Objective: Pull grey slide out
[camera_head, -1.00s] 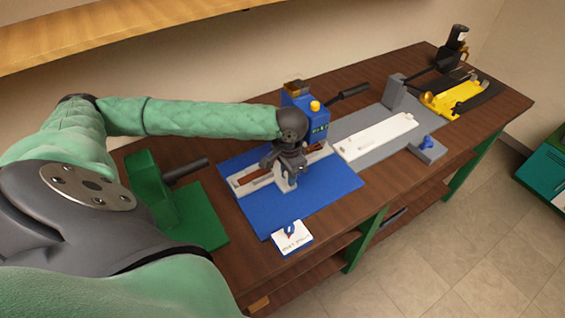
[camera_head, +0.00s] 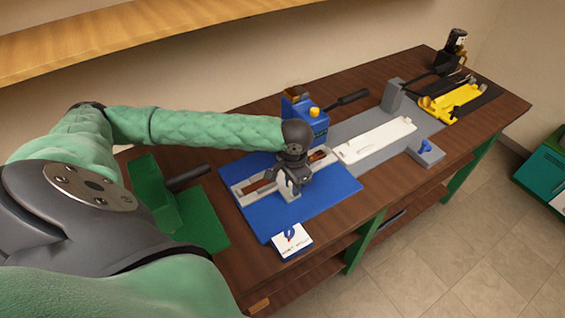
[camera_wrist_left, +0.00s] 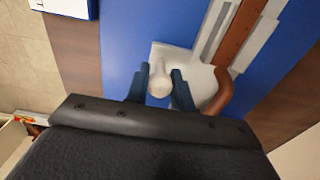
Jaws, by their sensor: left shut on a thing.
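A light grey slide (camera_head: 289,196) with a round knob sticks out from the front side of a pale fixture (camera_head: 238,183) on the blue mat (camera_head: 335,193). A brown strip (camera_head: 257,186) lies along the fixture. My left gripper (camera_head: 294,186) is over the slide and hides part of it and of the fixture. In the left wrist view, the two dark fingers sit on either side of the slide's pale knob (camera_wrist_left: 159,80) and grip it. The slide's plate (camera_wrist_left: 171,53) and the brown strip (camera_wrist_left: 236,40) show beyond it. My right gripper is not in view.
A blue block (camera_head: 304,112) with a black lever stands behind the fixture. A white-topped grey fixture (camera_head: 375,140) and a yellow one (camera_head: 453,100) lie to the right. A green stand (camera_head: 184,205) is at left. A white card (camera_head: 292,241) lies at the mat's front.

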